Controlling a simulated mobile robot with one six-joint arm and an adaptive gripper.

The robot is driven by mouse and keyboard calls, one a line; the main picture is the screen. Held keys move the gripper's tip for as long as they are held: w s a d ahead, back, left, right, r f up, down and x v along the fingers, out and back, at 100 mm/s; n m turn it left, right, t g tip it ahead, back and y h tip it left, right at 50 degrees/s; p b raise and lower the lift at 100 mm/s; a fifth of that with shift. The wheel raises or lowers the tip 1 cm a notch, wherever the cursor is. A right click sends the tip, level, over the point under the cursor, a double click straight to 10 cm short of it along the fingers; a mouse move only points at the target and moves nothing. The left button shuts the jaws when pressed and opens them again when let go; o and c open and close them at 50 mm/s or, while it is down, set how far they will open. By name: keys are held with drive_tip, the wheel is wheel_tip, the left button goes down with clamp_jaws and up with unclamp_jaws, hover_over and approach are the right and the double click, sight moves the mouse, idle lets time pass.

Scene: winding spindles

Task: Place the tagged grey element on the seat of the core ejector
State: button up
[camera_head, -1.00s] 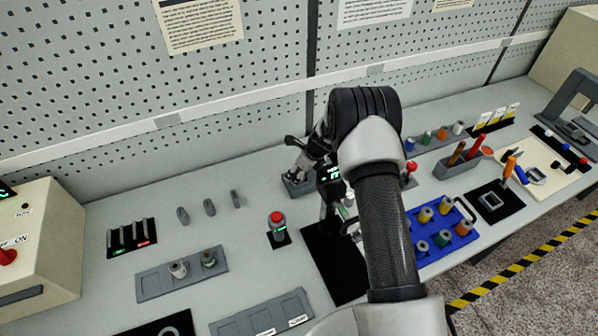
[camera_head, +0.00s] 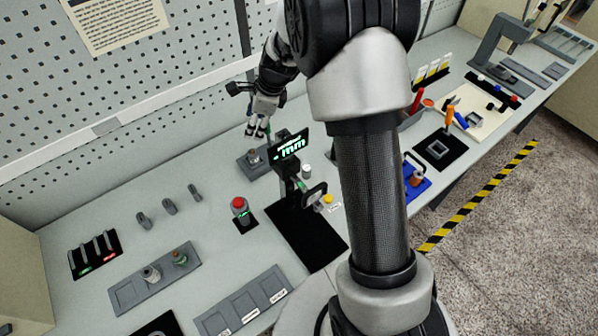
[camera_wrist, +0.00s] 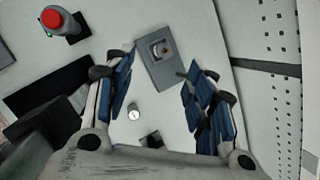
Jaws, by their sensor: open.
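A small grey round piece with a brownish centre (camera_wrist: 161,49) stands on a flat grey base plate (camera_wrist: 150,73) in the wrist view. In the head view the piece (camera_head: 253,156) and its plate (camera_head: 247,168) are at the back of the bench, beside the mm display. I cannot make out a tag on the piece or read a name on the plate. My gripper (camera_head: 257,134) is just above them, pointing down. In the wrist view my gripper (camera_wrist: 158,68) is open, its blue-padded fingers apart with nothing between them.
A display reading mm (camera_head: 290,145) stands close to my gripper on a black mat (camera_head: 318,240). A small white cylinder (camera_wrist: 134,113) is nearby. A red button (camera_head: 239,203) stands left of the mat. A grey holder (camera_head: 155,280) with two spools is front left. My arm hides part of the bench.

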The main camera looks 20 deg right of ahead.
drive_tip(key=s+a+r+n+h, duration=0.1)
drive_tip(key=s+a+r+n, duration=0.2)
drive_tip(key=s+r+n, duration=1.1)
drive_tip(key=s+d+r+n+h, duration=0.1)
drive_tip(key=s+n, duration=0.3)
drive_tip(key=s, duration=0.6)
drive_tip(key=s+r+n+t, duration=0.1)
drive_tip(key=s+n, duration=0.3)
drive_tip(key=s, duration=0.7)
drive_tip(key=shift+d+r+n+h, duration=0.4)
drive_tip(key=shift+r, duration=0.45)
drive_tip(key=shift+s, duration=0.15)
